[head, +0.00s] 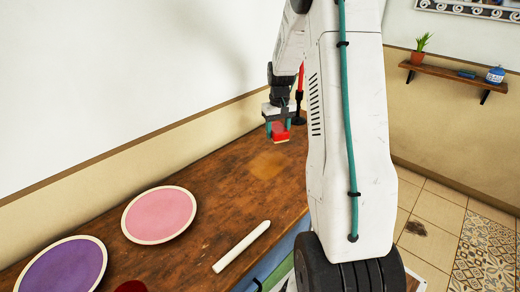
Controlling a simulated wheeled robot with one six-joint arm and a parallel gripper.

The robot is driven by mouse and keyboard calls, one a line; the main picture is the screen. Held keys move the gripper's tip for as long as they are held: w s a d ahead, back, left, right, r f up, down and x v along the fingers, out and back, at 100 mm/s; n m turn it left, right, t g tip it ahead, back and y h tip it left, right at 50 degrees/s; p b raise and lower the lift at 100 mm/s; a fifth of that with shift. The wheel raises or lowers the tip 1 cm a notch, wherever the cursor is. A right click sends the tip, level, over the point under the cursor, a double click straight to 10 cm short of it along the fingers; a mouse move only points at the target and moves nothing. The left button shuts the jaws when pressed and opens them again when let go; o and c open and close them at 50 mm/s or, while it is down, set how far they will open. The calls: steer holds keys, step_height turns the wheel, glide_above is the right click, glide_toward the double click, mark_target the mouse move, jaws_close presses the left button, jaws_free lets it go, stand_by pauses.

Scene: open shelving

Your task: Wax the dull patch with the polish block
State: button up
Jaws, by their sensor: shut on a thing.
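My gripper (278,129) is shut on a small red block (281,138), which looks like the polish block. It holds the block at the far part of the wooden counter; whether the block touches the wood or hangs just above it, I cannot tell. A lighter, tan patch (267,165) shows on the counter top, nearer to the camera than the block and slightly left of it. This looks like the dull patch. The block is apart from the patch in the picture.
The wooden counter (215,200) also bears a pink plate (159,214), a purple plate (62,268), a white stick (241,247) and a dark red round thing (131,287). A red and black upright object (299,112) stands behind my gripper. A wall shelf (455,74) is at right.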

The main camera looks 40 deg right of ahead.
steer(key=shift+r, duration=0.8)
